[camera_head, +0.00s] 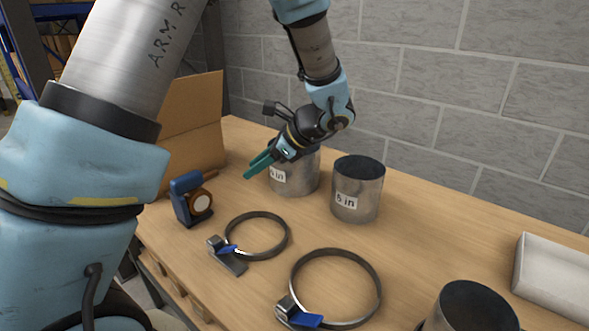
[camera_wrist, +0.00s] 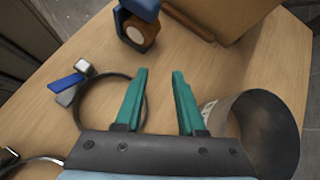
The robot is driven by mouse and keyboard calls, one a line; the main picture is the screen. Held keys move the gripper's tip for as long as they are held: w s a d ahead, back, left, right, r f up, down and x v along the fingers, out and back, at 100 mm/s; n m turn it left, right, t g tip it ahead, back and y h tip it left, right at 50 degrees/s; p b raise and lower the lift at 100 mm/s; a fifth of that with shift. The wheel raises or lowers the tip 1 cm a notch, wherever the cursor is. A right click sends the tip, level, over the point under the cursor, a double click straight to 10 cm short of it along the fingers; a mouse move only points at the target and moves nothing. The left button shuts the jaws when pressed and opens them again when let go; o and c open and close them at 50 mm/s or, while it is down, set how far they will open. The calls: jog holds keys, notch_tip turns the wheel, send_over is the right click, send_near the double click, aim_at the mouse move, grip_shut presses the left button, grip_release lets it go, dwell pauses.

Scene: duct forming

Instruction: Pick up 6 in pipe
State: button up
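Three upright metal pipes stand on the wooden table. The left pipe (camera_head: 296,176) is partly hidden behind my gripper, and its label's number is hard to read. The middle pipe (camera_head: 357,190) has a label that looks like "5 in" or "6 in". The third pipe (camera_head: 470,310) is cut off at the lower right, with no label visible. My gripper (camera_head: 259,164) has teal fingers, in front of and left of the left pipe's upper part. In the wrist view, the fingers (camera_wrist: 160,72) are apart with nothing between them; one pipe (camera_wrist: 262,130) is just right of them.
Two ring clamps (camera_head: 257,257) (camera_head: 336,321) with blue levers lie in front of the pipes. A blue tape dispenser (camera_head: 187,199) and a cardboard box (camera_head: 190,130) are at left. A white block (camera_head: 552,275) is at right. A grey block wall stands behind.

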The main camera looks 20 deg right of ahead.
jog(key=s+d+r+m+t+h, duration=0.15)
jog(key=d+m+t, duration=0.45)
jog(key=d, duration=0.7)
jog(key=shift+m, duration=0.3)
jog(key=p+x, duration=0.1)
jog(key=x, duration=0.2)
jog(key=p+x, duration=0.1)
jog(key=x, duration=0.2)
jog(key=p+x, duration=0.2)
jog(key=x, duration=0.1)
jog(key=shift+a+r, duration=0.3)
jog(key=shift+a, duration=0.1)
jog(key=shift+w+a+f, duration=0.15)
jog(key=shift+w+f, duration=0.1)
jog(key=shift+w, duration=0.15)
grip_shut()
jog(key=shift+s+f, duration=0.1)
